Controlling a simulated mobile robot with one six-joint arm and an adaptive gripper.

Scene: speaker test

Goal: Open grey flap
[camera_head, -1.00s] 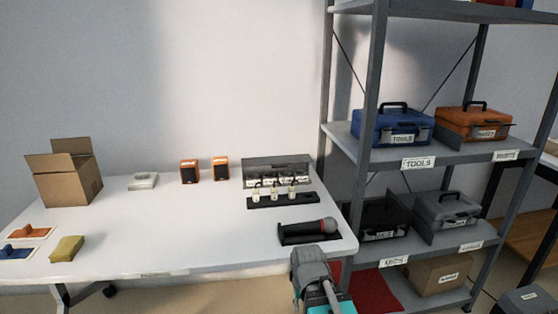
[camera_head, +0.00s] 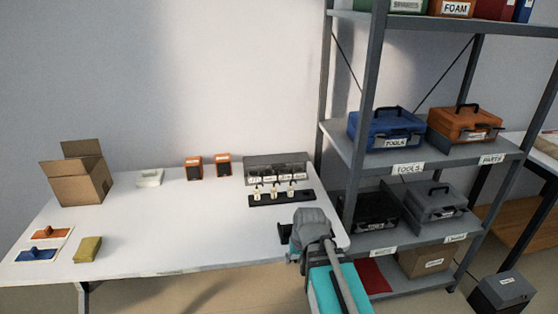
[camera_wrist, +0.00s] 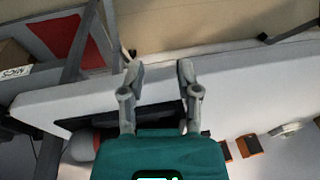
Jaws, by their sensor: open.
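A grey box with a long grey panel along its front and top (camera_head: 275,165) stands at the back right of the white table. This panel may be the grey flap; I cannot tell for sure, nor whether it is open. Small labelled parts show at the box's lower front. My gripper (camera_head: 308,235) is over the table's front right corner, apart from the box and nearer the camera. In the wrist view my gripper (camera_wrist: 158,78) is open, with nothing between its two fingers. The grey box does not show clearly in the wrist view.
A black rack with white pieces (camera_head: 282,196) stands before the grey box. A microphone (camera_wrist: 82,146) and its black tray (camera_wrist: 155,114) lie below my gripper. The metal shelf (camera_head: 347,170) is close on the right. The table's middle is clear.

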